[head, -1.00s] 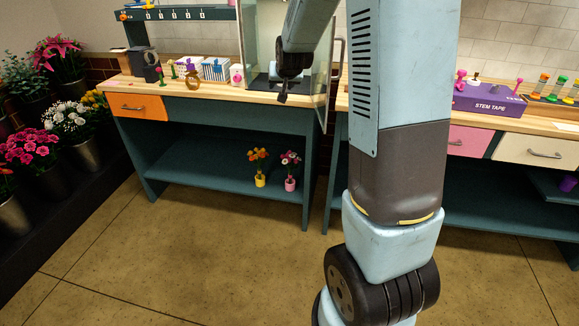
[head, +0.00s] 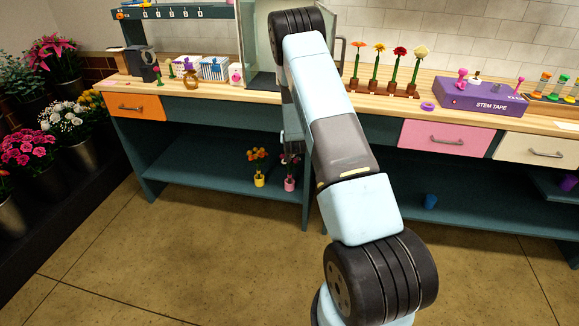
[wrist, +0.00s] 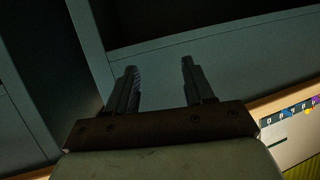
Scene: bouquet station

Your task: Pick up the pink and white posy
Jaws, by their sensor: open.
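The pink and white posy (head: 290,184) stands in a pink pot on the lower shelf of the left workbench, near its right end. My arm partly covers its flowers in the head view. An orange posy (head: 259,180) in a yellow pot stands just left of it. My gripper (wrist: 158,78) shows in the wrist view with its two fingers apart and nothing between them, in front of dark teal bench panels. The posy does not show in the wrist view.
The lower shelf (head: 205,172) is bare left of the posies. The bench's right leg (head: 305,200) stands close beside the pink pot, and the bench front edge (head: 190,92) lies above. A blue cup (head: 430,201) stands on the right bench's shelf.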

